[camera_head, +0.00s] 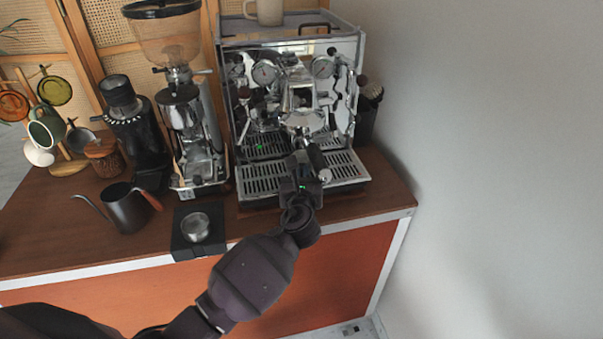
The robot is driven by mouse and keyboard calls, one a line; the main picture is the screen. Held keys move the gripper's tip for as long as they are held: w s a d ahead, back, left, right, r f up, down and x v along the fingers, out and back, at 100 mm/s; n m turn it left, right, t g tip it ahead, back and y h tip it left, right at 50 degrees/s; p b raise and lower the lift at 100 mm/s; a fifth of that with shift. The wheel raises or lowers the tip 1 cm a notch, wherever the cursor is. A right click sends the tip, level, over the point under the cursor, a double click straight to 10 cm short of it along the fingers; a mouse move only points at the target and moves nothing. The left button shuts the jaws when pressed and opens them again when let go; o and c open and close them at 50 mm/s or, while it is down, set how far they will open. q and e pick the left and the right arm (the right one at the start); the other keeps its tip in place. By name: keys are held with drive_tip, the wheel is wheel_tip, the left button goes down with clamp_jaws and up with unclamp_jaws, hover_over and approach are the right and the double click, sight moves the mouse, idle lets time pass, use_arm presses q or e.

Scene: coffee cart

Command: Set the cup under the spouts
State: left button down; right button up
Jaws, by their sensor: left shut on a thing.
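My left gripper (301,175) reaches in over the front of the drip tray (350,168) of the espresso machine (344,66). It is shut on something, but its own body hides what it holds. No cup shows clearly between its fingers. A dark handle with a pale end (316,157) stands out right beside the gripper, below the chrome group head (302,119). The spouts cannot be made out behind the gripper. A beige cup (270,12) stands on top of the machine. My right gripper is not in view.
A coffee grinder (190,127) stands left of the machine. A black kettle (129,207), a tamping mat with a metal piece (195,227) and a rack of mugs (46,132) are further left. A dark container (367,118) stands at the right, near the wall.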

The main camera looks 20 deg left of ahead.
use_arm(q)
drive_tip(key=c, duration=1.2)
unclamp_jaws()
drive_tip(key=shift+o, duration=0.2)
drive_tip(key=v, duration=1)
drive_tip(key=shift+s+d, duration=0.15)
drive_tip(key=shift+s, duration=0.25)
